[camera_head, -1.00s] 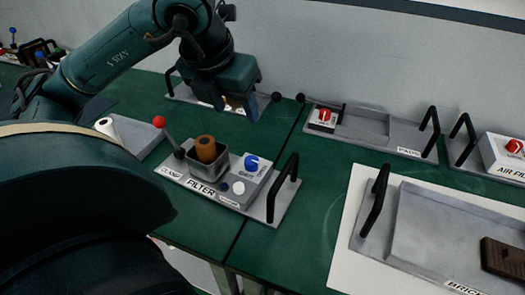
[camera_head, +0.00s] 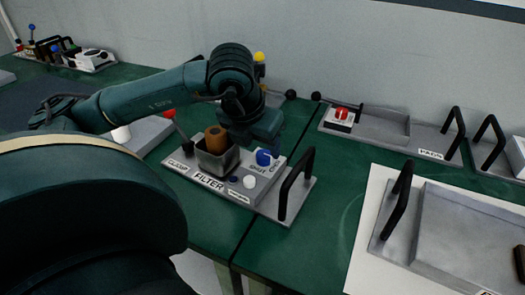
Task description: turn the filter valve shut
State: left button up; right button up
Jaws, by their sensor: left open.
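The filter unit is a grey plate (camera_head: 209,182) labelled FILTER on the green table. Its blue valve knob (camera_head: 264,157) is at the plate's right rear, beside a label I cannot read clearly. A brown cylinder (camera_head: 216,138) stands in the open metal box (camera_head: 222,163) to the left of the knob. My left gripper (camera_head: 267,143) is open, pointing down just above and behind the blue knob. Its fingertips are mostly hidden, so I cannot tell whether they touch the knob. My right gripper is not in view.
A red-tipped lever (camera_head: 170,114) rises at the unit's left, and a black handle (camera_head: 296,185) at its right. A white button (camera_head: 249,182) is in front of the knob. Another tray with a red knob (camera_head: 341,113) lies behind right. Green table between them is clear.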

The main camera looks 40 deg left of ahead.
aim_at(264, 154)
pick_arm(q)
jog(key=shift+x, duration=1.55)
jog(key=c, duration=1)
